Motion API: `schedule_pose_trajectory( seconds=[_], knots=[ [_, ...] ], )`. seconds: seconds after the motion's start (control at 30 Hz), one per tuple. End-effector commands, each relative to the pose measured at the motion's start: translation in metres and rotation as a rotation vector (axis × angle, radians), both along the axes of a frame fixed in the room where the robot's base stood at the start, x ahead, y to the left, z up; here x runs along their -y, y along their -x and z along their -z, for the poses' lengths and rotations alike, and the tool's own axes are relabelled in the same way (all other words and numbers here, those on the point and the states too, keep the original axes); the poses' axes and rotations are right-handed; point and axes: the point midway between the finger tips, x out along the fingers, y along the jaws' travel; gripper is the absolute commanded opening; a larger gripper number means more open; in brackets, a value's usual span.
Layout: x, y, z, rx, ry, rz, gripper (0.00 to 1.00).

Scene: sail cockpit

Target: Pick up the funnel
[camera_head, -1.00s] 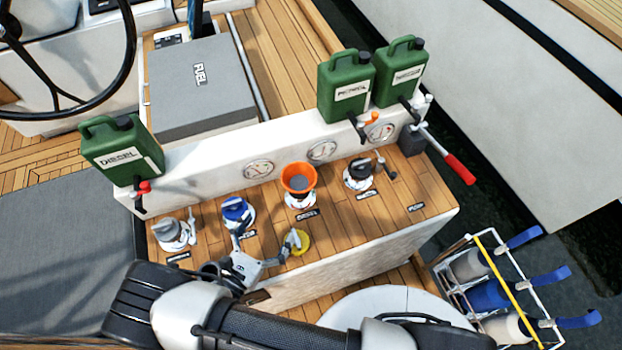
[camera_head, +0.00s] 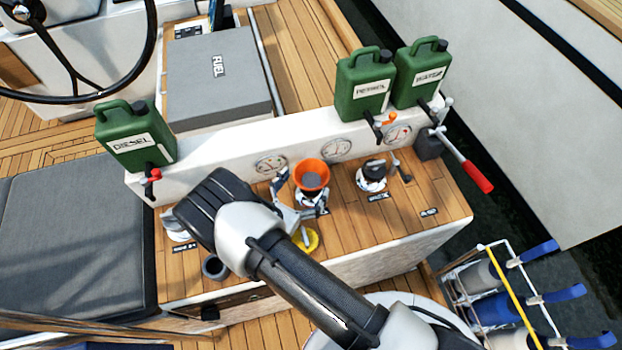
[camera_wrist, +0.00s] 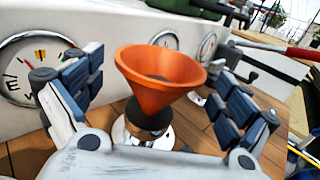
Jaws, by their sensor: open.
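The orange funnel (camera_head: 312,175) sits upright on a fitting with a shiny base on the wooden bench top. In the wrist view the funnel (camera_wrist: 160,78) stands between the two finger pads, its rim tilted a little, with its spout end down in a dark cap. My gripper (camera_wrist: 155,98) is open, with a blue-padded finger on each side of the funnel. The left pad is clear of it; on the right the rim comes close to the pad, and I cannot tell if they touch. In the head view my arm partly hides the gripper (camera_head: 290,205).
Green jerrycans marked diesel (camera_head: 135,138), petrol (camera_head: 363,88) and water (camera_head: 419,75) stand along the white ledge behind. A black-topped fitting (camera_head: 372,173) is right of the funnel, and a yellow disc (camera_head: 306,240) lies in front. A red-handled lever (camera_head: 465,163) juts out at right.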

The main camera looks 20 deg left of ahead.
Motion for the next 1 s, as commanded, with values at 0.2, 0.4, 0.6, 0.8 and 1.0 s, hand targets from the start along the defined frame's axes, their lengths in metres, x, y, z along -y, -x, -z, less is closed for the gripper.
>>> schedule_pose_trajectory(
  seconds=[0.2, 0.4, 0.6, 0.8, 1.0],
  knots=[
    [0.009, -0.029, 0.003, 0.000, 0.000, 0.003, 0.95],
    [0.009, -0.032, 0.003, 0.000, 0.000, 0.000, 0.95],
    [0.009, -0.032, 0.002, 0.000, 0.000, 0.000, 0.88],
    [0.009, -0.032, 0.003, 0.000, 0.000, 0.000, 0.75],
    [0.009, -0.032, 0.003, 0.000, 0.000, 0.001, 0.61]
  ],
)
